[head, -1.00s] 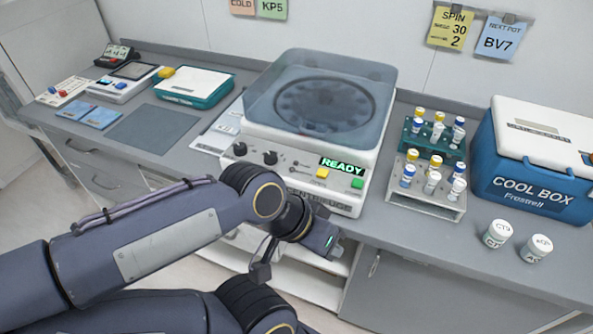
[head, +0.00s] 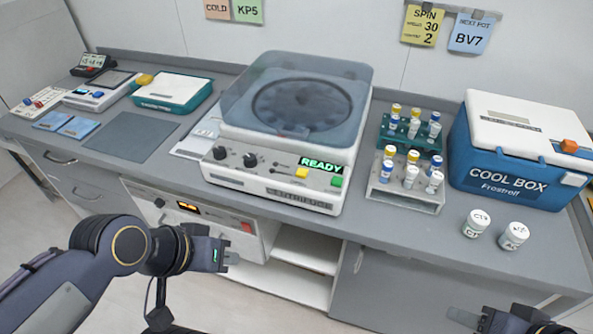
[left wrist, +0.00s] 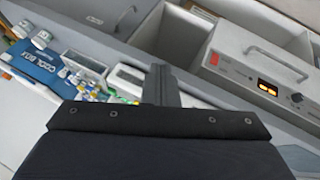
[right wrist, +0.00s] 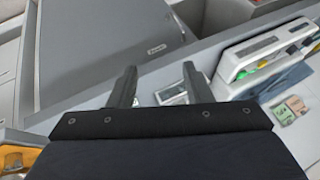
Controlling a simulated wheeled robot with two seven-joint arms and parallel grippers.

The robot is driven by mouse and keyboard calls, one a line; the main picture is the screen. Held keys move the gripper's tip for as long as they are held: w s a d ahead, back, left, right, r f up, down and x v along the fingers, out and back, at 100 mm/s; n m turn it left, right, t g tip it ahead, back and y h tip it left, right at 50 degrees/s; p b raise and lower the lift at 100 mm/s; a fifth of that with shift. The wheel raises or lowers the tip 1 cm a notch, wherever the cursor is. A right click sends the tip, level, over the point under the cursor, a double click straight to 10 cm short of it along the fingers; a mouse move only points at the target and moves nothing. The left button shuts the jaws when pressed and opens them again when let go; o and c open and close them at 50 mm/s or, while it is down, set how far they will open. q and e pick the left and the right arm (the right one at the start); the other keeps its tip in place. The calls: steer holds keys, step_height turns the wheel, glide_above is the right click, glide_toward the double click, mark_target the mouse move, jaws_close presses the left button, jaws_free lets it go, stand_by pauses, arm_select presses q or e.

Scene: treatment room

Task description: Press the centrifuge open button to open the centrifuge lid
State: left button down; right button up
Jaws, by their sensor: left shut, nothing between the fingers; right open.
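The centrifuge (head: 210,178) stands on the counter with its translucent blue-grey lid (head: 345,75) down; a round rotor shows through it. Its front panel has two dark knobs, a lit READY display (head: 322,165), a yellow button (head: 301,173) and a green button (head: 337,181). I cannot read which button is the open one. My left gripper (head: 231,258) is shut and empty, below and in front of the panel, apart from it; its fingers also show in the left wrist view (left wrist: 160,85). My right gripper (head: 462,318) is low at the right, open and empty in the right wrist view (right wrist: 158,88).
Tube racks (head: 404,197) with capped vials stand right of the centrifuge, beside the blue cool box (head: 510,165) and two white jars (head: 476,223). A dark mat (head: 132,137) and small devices lie left. A unit with an orange display (head: 187,206) sits under the counter.

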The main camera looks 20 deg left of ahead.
arm_select(q)
steer(key=w+r+m+t+p, duration=0.1)
steer(key=w+r+m+p, duration=0.45)
steer(key=w, duration=0.65)
arm_select(e)
steer(key=o, duration=0.9)
step_height(320, 180, up, 4)
steer(key=shift+f+b, duration=0.2)
steer(key=shift+b, duration=0.8)
steer(key=shift+o, duration=1.2)
step_height(320, 180, up, 3)
steer(key=p, duration=0.2)
steer(key=shift+f+p, duration=0.2)
steer(key=shift+p, duration=0.1)
arm_select(q)
step_height(320, 180, up, 2)
steer(key=m+t, duration=0.2)
steer(key=m, duration=0.9)
glide_above(298, 174)
steer(key=shift+r+n, duration=0.2)
steer(key=shift+n, duration=0.05)
step_height(298, 174, down, 9)
steer(key=b, duration=0.7)
steer(key=shift+b, duration=0.35)
arm_select(e)
step_height(298, 174, down, 8)
steer(key=shift+r, duration=0.15)
arm_select(q)
steer(key=shift+r, duration=0.1)
